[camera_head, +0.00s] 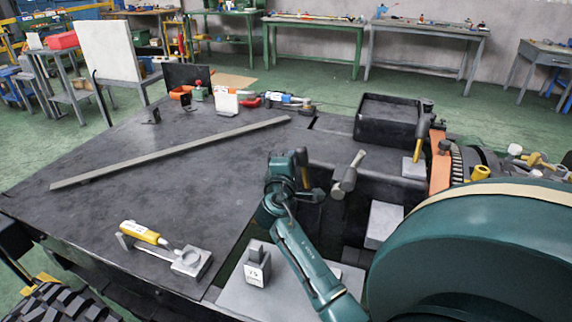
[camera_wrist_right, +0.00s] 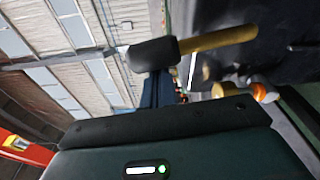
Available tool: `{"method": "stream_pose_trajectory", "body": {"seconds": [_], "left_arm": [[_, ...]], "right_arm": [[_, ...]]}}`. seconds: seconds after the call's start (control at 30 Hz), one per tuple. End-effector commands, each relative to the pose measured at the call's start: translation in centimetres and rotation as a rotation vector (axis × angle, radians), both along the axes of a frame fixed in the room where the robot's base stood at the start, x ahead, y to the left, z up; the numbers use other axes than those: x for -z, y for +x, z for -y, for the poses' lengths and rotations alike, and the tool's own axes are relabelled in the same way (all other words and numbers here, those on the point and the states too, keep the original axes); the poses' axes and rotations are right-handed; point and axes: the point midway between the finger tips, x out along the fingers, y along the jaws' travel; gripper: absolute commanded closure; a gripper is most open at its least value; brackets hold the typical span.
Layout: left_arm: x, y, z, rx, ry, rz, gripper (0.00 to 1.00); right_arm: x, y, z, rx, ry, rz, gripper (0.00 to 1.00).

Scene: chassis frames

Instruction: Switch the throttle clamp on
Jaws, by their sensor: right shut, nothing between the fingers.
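A clamp with a yellow handle (camera_head: 145,233) and a grey metal base (camera_head: 190,262) lies at the front left of the dark bench in the head view. At the right stands an upright lever with a black grip and yellow shaft (camera_head: 419,147) on a light block. A black-gripped, yellow-shafted lever (camera_wrist_right: 215,39) also shows close up in the wrist view. I cannot tell which is the throttle clamp. My right gripper (camera_head: 312,188) is shut and empty, to the left of the upright lever. Its fingers (camera_wrist_right: 158,90) show under the black grip in the wrist view. My left gripper is out of view.
A grey block marked 75 (camera_head: 257,267) stands near my forearm. A grey hammer-shaped piece (camera_head: 347,175) is just right of my gripper. A black open box (camera_head: 389,122) sits behind it. A large teal wheel cover (camera_head: 480,260) fills the lower right.

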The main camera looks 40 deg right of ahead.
Motion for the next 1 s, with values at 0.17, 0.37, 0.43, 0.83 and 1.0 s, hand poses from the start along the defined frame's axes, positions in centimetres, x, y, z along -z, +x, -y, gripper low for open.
{"method": "stream_pose_trajectory", "body": {"seconds": [0.17, 0.37, 0.43, 0.83, 1.0], "left_arm": [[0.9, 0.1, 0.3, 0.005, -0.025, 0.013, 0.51], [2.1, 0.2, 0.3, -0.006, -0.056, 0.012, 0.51], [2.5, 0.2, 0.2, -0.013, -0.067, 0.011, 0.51], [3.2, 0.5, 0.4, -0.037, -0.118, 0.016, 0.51], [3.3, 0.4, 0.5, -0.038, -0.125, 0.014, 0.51]], "right_arm": [[0.0, -1.5, 0.8, 0.002, 0.07, 0.137, 1.0], [-0.3, -2.9, 1.5, 0.002, 0.148, 0.285, 1.0], [-0.4, -3.4, 1.7, 0.002, 0.172, 0.33, 1.0], [-0.6, -5.0, 2.6, 0.0, 0.254, 0.488, 1.0], [-0.6, -5.2, 2.7, 0.0, 0.266, 0.509, 1.0]]}}
